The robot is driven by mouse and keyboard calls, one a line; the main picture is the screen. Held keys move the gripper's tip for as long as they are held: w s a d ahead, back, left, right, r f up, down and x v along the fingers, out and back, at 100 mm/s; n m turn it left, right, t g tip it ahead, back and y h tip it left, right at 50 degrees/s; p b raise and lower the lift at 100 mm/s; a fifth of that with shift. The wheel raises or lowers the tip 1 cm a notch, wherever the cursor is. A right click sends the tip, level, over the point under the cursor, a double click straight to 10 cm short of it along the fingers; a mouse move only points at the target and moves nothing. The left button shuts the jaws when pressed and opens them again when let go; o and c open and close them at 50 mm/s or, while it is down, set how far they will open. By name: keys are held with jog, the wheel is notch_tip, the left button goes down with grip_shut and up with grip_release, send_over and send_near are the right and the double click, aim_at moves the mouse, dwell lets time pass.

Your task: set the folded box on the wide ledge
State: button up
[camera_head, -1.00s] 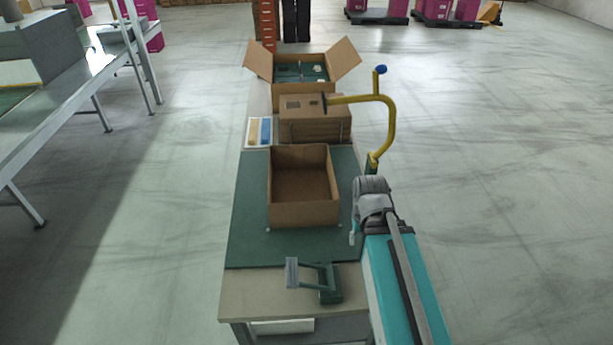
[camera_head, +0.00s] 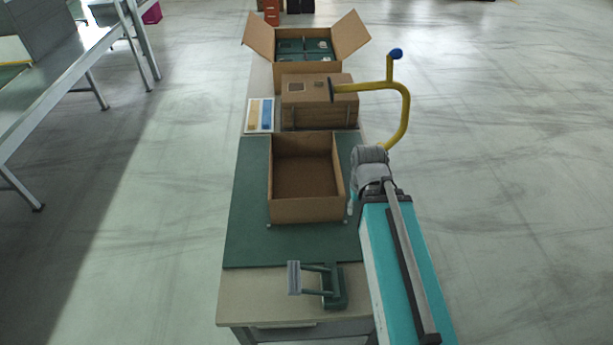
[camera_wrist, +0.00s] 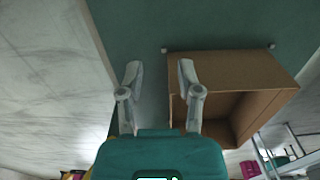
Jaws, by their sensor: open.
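An open-topped brown folded box (camera_head: 306,211) stands upright on the green mat (camera_head: 254,235). It also shows at the right of the wrist view (camera_wrist: 235,68), with its opening toward the lower right. My gripper (camera_wrist: 158,75) is open, with two grey fingers apart. It is at the box's right side in the head view, mostly hidden by my arm. In the wrist view one finger overlaps the box's near side and the other is over the mat. I cannot tell whether a wall is between them. No wide ledge can be made out for certain.
Behind the box stand a closed carton (camera_head: 318,105) and an open carton of dark green contents (camera_head: 306,50). A yellow curved tube (camera_head: 404,108) reaches over the closed carton. A green tool (camera_head: 333,288) lies in front. A metal bench (camera_head: 78,62) is at left.

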jog(key=shift+a, duration=0.1)
jog(key=shift+w, duration=0.1)
jog(key=w+a+r+t+p, duration=0.1)
jog(key=w+a+r+t, duration=0.1)
jog(key=w, duration=2.2)
jog(key=shift+w+t, duration=0.25)
jog(key=shift+t, duration=0.35)
jog(key=shift+f, duration=0.1)
jog(key=b+x, duration=0.8)
jog(key=shift+f, duration=0.15)
jog(key=shift+f, duration=0.15)
